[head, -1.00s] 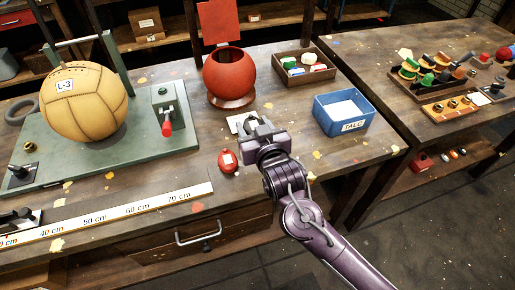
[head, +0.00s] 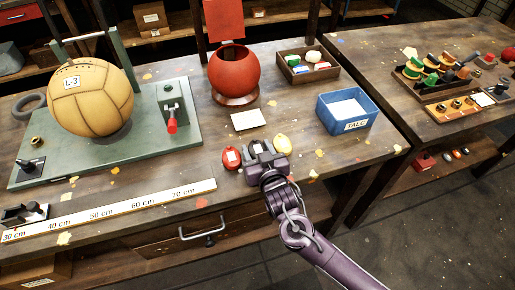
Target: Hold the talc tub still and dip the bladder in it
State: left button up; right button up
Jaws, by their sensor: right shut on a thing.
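The blue talc tub (head: 334,124), labelled TALC, stands upright on the bench at right of centre with white powder in it. My right gripper (head: 259,149) is low over the bench, in front of and left of the tub and apart from it. A small red bladder (head: 231,159) with a white tag lies just left of the gripper. My left gripper is not in view.
A pale card (head: 248,120) lies behind the gripper. A red round holder (head: 234,72) and a wooden tray (head: 309,79) stand farther back. A tan ball (head: 92,100) sits on a green stand at left. A ruler (head: 115,207) runs along the front edge.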

jog(key=shift+f, duration=0.2)
jog(key=o, duration=1)
jog(key=shift+s+d+b, duration=0.1)
jog(key=shift+b, duration=0.3)
jog(key=b+v, duration=0.1)
jog(key=v, duration=0.6)
jog(key=shift+s+d+r, duration=0.1)
jog(key=shift+s+r, duration=0.05)
jog(key=shift+s, duration=0.15)
